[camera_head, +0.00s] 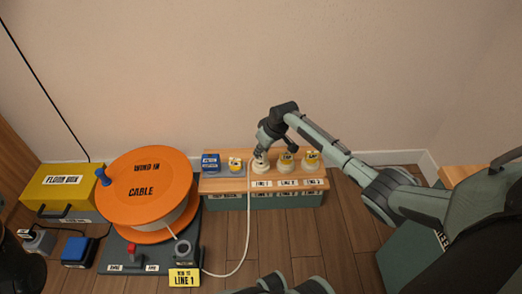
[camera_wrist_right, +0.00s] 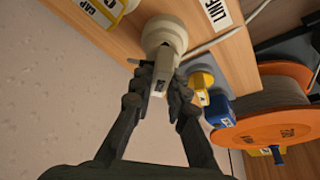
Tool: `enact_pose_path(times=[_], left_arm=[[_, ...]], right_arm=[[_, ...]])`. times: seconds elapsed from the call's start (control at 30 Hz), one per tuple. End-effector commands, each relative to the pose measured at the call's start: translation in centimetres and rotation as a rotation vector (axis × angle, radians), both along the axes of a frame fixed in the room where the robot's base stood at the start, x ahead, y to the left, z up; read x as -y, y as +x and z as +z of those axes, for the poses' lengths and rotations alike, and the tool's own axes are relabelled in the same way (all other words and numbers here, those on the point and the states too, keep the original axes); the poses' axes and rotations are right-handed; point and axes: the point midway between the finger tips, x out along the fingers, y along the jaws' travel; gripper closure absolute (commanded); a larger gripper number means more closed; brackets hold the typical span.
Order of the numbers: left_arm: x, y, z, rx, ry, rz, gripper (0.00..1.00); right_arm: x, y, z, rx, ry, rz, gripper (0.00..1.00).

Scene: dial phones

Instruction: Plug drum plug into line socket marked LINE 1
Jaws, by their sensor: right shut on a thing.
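The drum plug (camera_wrist_right: 160,78), a pale grey body, is held between the fingertips of my right gripper (camera_wrist_right: 158,88). It meets the round cream line socket (camera_wrist_right: 165,33) marked LINE 1; I cannot tell how deep it sits. In the head view my right gripper (camera_head: 262,151) is over that socket (camera_head: 261,168), whose label (camera_head: 262,184) is on the shelf front. The white cable (camera_head: 247,225) runs from the orange cable drum (camera_head: 150,188) across the floor and up to the shelf at LINE 1.
Two more sockets with yellow caps (camera_head: 286,158) (camera_head: 311,157) stand to the right on the wooden shelf (camera_head: 222,185). A blue box (camera_head: 211,162) and a yellow-topped piece (camera_head: 235,163) stand to the left. A yellow floor box (camera_head: 65,187) is at far left.

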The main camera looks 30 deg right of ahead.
Motion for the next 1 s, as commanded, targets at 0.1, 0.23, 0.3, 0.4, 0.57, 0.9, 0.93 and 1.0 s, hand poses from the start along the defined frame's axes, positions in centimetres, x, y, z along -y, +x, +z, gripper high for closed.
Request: enact_pose_path(times=[0.1, 0.23, 0.3, 0.4, 0.57, 0.9, 0.93, 1.0], left_arm=[[0.0, 0.0, -0.2, 0.000, 0.000, 0.000, 1.00], [0.0, 0.0, -0.3, 0.001, 0.000, 0.000, 1.00], [0.0, 0.0, -0.4, 0.001, 0.000, 0.000, 1.00], [0.0, 0.0, -0.5, 0.001, 0.000, 0.000, 1.00], [0.0, 0.0, -0.6, 0.001, 0.000, -0.001, 1.00], [0.0, 0.0, -0.7, 0.001, 0.000, -0.001, 1.00], [0.0, 0.0, -0.7, 0.001, 0.000, -0.001, 1.00], [0.0, 0.0, -0.7, 0.001, 0.000, -0.001, 1.00]], right_arm=[[0.0, 0.0, -0.3, 0.000, 0.000, 0.000, 1.00], [0.0, 0.0, -0.5, 0.001, 0.000, 0.000, 1.00], [0.0, 0.0, -0.7, 0.001, 0.000, 0.000, 1.00], [0.0, 0.0, -0.9, 0.001, 0.000, 0.000, 1.00], [0.0, 0.0, -1.2, 0.000, 0.000, 0.000, 1.00], [0.0, 0.0, -1.4, 0.000, 0.000, 0.000, 0.61], [0.0, 0.0, -1.4, 0.000, 0.000, 0.000, 0.61], [0.0, 0.0, -1.4, 0.000, 0.000, 0.000, 0.61]])
